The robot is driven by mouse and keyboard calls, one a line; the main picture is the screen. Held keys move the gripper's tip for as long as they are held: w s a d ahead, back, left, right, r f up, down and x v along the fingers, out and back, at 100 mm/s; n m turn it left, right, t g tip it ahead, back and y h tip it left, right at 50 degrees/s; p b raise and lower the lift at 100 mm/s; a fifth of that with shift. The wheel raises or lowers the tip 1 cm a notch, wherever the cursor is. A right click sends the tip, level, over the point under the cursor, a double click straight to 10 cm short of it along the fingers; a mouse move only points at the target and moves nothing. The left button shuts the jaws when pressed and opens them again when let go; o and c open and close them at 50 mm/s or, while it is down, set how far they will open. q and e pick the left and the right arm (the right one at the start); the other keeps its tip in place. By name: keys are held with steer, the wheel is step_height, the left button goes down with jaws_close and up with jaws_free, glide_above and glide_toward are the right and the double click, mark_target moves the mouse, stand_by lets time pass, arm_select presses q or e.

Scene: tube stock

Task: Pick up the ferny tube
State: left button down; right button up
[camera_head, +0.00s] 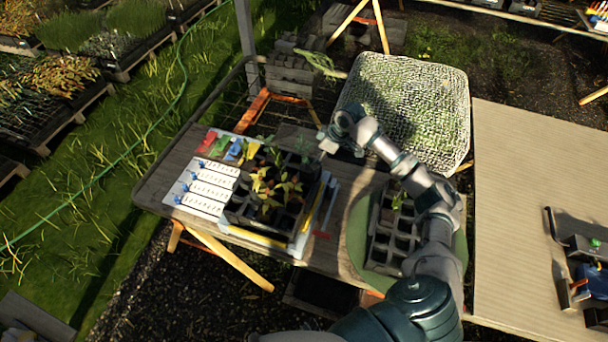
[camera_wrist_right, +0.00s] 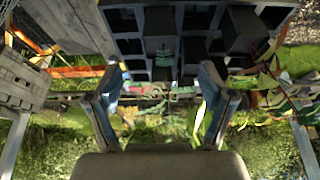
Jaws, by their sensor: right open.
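A black cell tray (camera_head: 245,217) on the wooden bench holds several seedlings with yellow-orange and green leaves. Small green plants (camera_head: 304,148) stand near its back edge, close to my right gripper; I cannot tell for sure which is the ferny tube. My right gripper (camera_head: 326,146) is at the tray's back right corner. In the right wrist view its two fingers (camera_wrist_right: 160,108) are spread apart with nothing held between them. My left gripper is out of view.
A second cell tray (camera_head: 380,250) with one green plant (camera_head: 399,200) sits on a round green mat (camera_head: 357,228), partly behind my right arm. A white labelled board (camera_head: 205,190) lies left of the first tray. A mesh-covered block (camera_head: 410,100) stands behind.

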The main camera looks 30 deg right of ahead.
mark_target(308, 166)
steer(key=x, duration=0.4)
steer(key=shift+w+f, duration=0.2)
steer(key=shift+w, duration=0.05)
steer(key=shift+w+f, duration=0.1)
steer(key=shift+f, duration=0.4)
steer(key=x, duration=0.2)
steer(key=p+x, duration=0.1)
steer(key=shift+w+a+f, duration=0.25)
steer(key=shift+a, duration=0.05)
steer(key=shift+w+a+f, duration=0.15)
steer(key=shift+a+f, duration=0.1)
steer(key=shift+a, duration=0.05)
steer(key=shift+r, duration=0.1)
steer(key=c, duration=1.4)
steer(key=shift+d, duration=0.15)
